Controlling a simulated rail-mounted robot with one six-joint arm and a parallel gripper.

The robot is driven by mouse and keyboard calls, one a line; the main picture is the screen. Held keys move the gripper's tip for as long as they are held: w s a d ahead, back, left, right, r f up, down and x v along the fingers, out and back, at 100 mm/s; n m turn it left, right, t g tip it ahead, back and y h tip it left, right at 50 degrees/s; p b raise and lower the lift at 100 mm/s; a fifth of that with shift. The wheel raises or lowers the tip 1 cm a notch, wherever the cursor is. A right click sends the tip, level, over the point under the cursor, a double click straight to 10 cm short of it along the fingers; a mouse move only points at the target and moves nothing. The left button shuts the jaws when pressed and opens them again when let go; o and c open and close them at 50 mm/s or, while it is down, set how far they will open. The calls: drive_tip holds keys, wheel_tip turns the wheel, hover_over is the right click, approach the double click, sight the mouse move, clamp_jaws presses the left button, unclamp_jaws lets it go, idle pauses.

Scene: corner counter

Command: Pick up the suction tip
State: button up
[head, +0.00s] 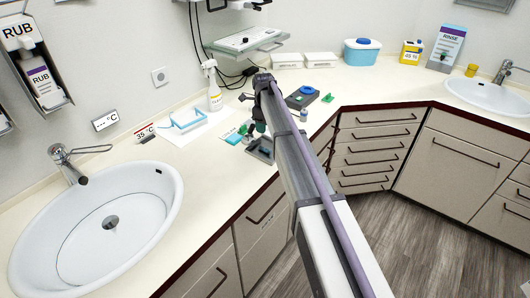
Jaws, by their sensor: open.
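My arm reaches over the counter from the lower right, and its far end hangs over the small items in front of the power-unit shelf. My gripper (257,128) is small and partly hidden behind my arm; it is open. It is above or beside a grey metal tray (262,151) near the counter's front edge. I cannot pick out the suction tip for certain; small green and dark items lie around the gripper, and my arm covers part of that area.
A sink (100,225) is at left.

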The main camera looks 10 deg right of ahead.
drive_tip(key=m, duration=0.3)
drive_tip(key=b, duration=0.6)
hover_over(263, 148)
drive_tip(key=f, duration=0.6)
drive_tip(key=shift+w+d, duration=0.2)
drive_tip(key=shift+d, duration=0.05)
drive_tip(key=f+b, duration=0.5)
drive_tip(key=shift+s+a, duration=0.15)
drive_tip(key=shift+a, duration=0.05)
drive_tip(key=shift+r, duration=0.2)
clamp_jaws()
